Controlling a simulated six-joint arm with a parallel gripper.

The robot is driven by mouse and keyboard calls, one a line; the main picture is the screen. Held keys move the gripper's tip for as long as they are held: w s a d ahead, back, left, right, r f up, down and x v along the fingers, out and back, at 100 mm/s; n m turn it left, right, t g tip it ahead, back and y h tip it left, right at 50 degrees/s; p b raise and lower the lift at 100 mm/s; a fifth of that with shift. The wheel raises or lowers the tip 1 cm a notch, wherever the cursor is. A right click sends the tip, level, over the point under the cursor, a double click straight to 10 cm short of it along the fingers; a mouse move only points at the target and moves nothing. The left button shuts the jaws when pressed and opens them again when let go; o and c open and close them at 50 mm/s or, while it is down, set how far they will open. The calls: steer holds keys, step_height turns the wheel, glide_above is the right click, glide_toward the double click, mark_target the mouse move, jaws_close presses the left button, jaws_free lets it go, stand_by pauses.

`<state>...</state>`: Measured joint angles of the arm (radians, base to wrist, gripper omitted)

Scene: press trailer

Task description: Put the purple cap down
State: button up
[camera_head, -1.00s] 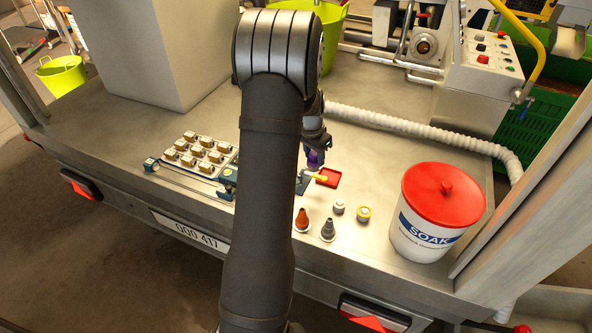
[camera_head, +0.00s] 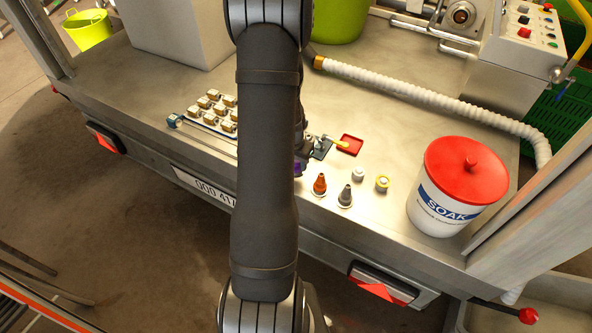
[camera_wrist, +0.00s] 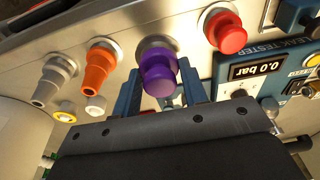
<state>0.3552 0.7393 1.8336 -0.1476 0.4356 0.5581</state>
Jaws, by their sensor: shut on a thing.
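The purple cap (camera_wrist: 158,80) is between the two blue fingers of my gripper (camera_wrist: 160,72) in the wrist view. The gripper is shut on it. A grey round collar shows just behind the cap; I cannot tell whether the cap touches the deck. The cap is in line with an orange cone (camera_wrist: 98,68) and grey cone (camera_wrist: 55,80) on one side and a red cap (camera_wrist: 226,35) on the other. In the head view only a bit of the purple cap (camera_head: 297,168) shows beside my arm, near the deck's front edge, left of the orange cone (camera_head: 319,185).
Small white (camera_head: 359,174) and yellow-ringed (camera_head: 382,184) pieces stand behind the cones. A red tray (camera_head: 350,144) lies farther back. The SOAK bucket (camera_head: 448,208) stands at right. Several boxed parts (camera_head: 213,112) lie at left.

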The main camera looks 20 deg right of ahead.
steer(key=shift+f, duration=2.15)
steer(key=shift+f, duration=0.1)
steer(key=o, duration=1.1)
steer(key=r, duration=0.4)
steer(key=s+a+r, duration=0.1)
steer(key=r, duration=0.7)
steer(key=shift+s+a, duration=0.15)
steer(key=shift+f, duration=0.1)
